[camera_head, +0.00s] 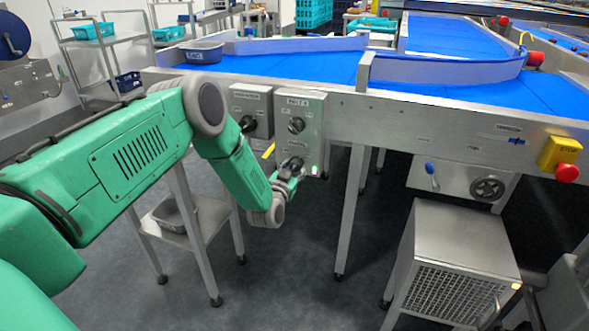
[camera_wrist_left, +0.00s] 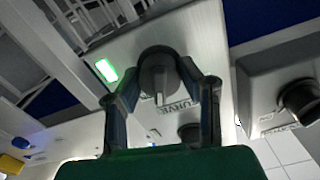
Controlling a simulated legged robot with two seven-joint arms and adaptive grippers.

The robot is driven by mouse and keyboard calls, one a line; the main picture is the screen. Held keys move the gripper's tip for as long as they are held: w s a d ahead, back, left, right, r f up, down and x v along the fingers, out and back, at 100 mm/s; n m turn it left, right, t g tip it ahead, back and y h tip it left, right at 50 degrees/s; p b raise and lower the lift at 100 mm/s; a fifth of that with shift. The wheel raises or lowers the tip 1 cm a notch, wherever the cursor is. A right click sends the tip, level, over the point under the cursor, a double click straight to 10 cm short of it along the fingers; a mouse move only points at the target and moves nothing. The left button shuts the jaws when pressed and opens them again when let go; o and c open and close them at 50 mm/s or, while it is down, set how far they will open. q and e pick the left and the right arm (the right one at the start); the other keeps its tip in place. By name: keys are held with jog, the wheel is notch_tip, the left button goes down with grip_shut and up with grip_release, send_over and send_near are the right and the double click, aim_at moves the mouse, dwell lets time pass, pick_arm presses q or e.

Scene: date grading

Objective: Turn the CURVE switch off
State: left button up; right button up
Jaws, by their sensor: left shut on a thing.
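The CURVE switch (camera_wrist_left: 158,80) is a dark round rotary knob with a raised grip, on a grey control box (camera_head: 315,113) at the conveyor's front side. Its label reads CURVE, upside down, in the left wrist view. My left gripper (camera_head: 290,174) is at the lower knob of this box, its two fingers on either side of the knob and shut on it. In the head view the fingers partly hide the knob. A green lamp (camera_wrist_left: 106,70) glows on the box beside the switch; it also shows in the head view (camera_head: 315,171). My right gripper is not in view.
Another knob (camera_head: 296,125) sits above on the same box. A second control box (camera_head: 250,97) with a dark knob is just to the left. A yellow stop box with a red button (camera_head: 567,172) is at the far right. The blue conveyor belt (camera_head: 310,68) runs behind.

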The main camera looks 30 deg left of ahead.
pick_arm(q)
jog(key=n+b, duration=0.1)
jog(key=n, duration=0.5)
jog(key=shift+f, duration=0.1)
jog(key=n+b, duration=0.1)
jog(key=n, duration=0.3)
jog(key=shift+a+n, duration=0.15)
jog(key=shift+n, duration=0.25)
jog(key=shift+s+n+b, duration=0.1)
jog(key=shift+n+b, duration=0.45)
jog(key=shift+n, duration=0.65)
jog(key=shift+a, duration=0.1)
jog(key=o, duration=1.1)
jog(key=shift+c, duration=0.2)
jog(key=shift+o, duration=0.3)
